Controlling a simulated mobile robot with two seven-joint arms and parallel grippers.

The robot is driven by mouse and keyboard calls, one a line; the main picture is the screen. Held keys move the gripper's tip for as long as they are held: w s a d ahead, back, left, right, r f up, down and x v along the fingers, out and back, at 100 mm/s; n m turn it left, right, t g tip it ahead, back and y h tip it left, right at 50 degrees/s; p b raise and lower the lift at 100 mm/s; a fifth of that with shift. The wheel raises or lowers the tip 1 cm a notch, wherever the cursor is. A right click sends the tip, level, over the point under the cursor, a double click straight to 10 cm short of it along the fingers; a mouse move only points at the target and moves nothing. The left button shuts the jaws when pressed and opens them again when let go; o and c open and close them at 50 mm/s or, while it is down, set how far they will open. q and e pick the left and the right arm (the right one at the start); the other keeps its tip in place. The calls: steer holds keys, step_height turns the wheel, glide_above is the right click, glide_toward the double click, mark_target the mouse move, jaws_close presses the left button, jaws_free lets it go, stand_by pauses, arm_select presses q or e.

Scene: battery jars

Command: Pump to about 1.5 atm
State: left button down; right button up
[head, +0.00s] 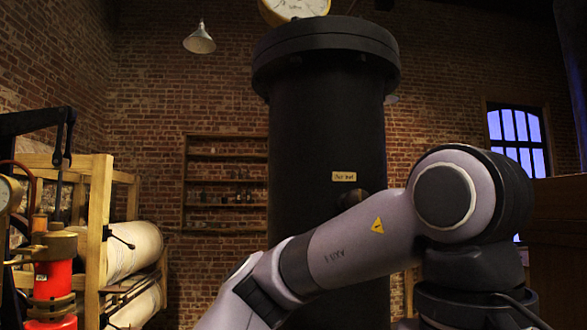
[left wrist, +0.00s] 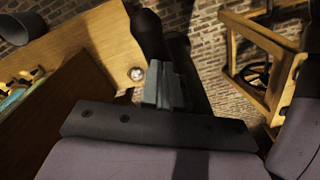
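A tall black cylindrical tank (head: 310,130) with a wide flange and a small label stands in the middle of the head view. A round white-faced gauge (head: 297,7) on top is cut off by the frame; its reading is not legible. A red pump cylinder (head: 53,283) with brass fittings is at lower left, beneath a black lever (head: 37,121). In the left wrist view my left gripper (left wrist: 163,85) has its grey fingers close together, against or just in front of a dark rounded handle-like part (left wrist: 148,35). I cannot tell whether they hold it. My right gripper is out of sight.
My right arm crosses in front of the tank. A wooden frame (head: 102,215) with pale rolls (head: 135,247) stands at left, and wall shelves (head: 222,178) are behind. The wrist view shows a wooden surface (left wrist: 95,50) beside the fingers and a wooden frame (left wrist: 250,35) at right.

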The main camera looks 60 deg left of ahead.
arm_select(q)
step_height(320, 180, down, 11)
steer(key=b, duration=0.8)
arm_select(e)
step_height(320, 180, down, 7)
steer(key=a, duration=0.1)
arm_select(q)
step_height(320, 180, up, 6)
steer(key=p, duration=0.5)
step_height(320, 180, up, 4)
steer(key=p, duration=0.3)
steer(key=shift+f+p, duration=0.25)
steer(key=shift+p, duration=0.15)
step_height(320, 180, up, 5)
steer(key=p, duration=0.5)
steer(key=shift+r+p, duration=0.2)
steer(key=shift+p, duration=0.15)
steer(key=shift+r, duration=0.25)
steer(key=shift+f, duration=0.1)
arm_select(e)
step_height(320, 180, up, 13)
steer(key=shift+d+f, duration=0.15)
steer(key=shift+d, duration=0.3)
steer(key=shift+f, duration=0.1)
